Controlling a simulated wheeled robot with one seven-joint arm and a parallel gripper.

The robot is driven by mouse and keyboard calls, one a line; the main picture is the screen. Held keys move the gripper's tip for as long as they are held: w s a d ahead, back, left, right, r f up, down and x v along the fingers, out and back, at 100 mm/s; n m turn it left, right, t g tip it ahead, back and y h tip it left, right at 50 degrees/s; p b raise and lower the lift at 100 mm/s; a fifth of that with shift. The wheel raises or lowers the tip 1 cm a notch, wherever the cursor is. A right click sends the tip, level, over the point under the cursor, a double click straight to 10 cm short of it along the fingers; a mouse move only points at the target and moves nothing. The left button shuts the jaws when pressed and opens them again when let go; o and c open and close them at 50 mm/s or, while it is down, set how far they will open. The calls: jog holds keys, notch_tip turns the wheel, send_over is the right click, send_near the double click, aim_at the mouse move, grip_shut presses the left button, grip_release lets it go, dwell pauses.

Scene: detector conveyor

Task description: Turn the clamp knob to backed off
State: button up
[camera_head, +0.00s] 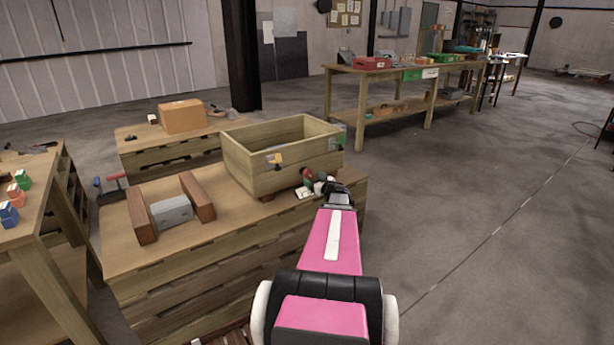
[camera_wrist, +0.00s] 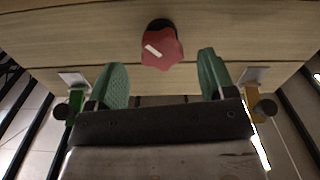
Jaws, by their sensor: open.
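The clamp knob (camera_wrist: 162,48) is a red lobed knob with a white mark, on the front wall of a wooden box (camera_wrist: 60,50). The mark slants, its upper end to the left. In the wrist view my gripper (camera_wrist: 162,62) is open, with one green finger on each side of the knob and gaps between. The knob looks just beyond or between the fingertips; I cannot tell which. In the head view the box (camera_head: 262,180) stands on a slatted wooden bench, and a red spot like the knob (camera_head: 307,172) shows beside my gripper (camera_head: 322,184).
A green-handled latch (camera_wrist: 75,103) and a yellow-handled latch (camera_wrist: 252,103) flank my fingers. In the head view, brown blocks (camera_head: 197,197) and a grey block (camera_head: 171,212) lie left of the box on the bench (camera_head: 120,245). Open floor (camera_head: 480,200) lies to the right.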

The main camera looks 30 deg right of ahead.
aim_at(309, 176)
jog(key=shift+w+a, duration=0.2)
jog(key=shift+w, duration=2.5)
jog(key=shift+c, duration=0.2)
jog(key=c, duration=0.9)
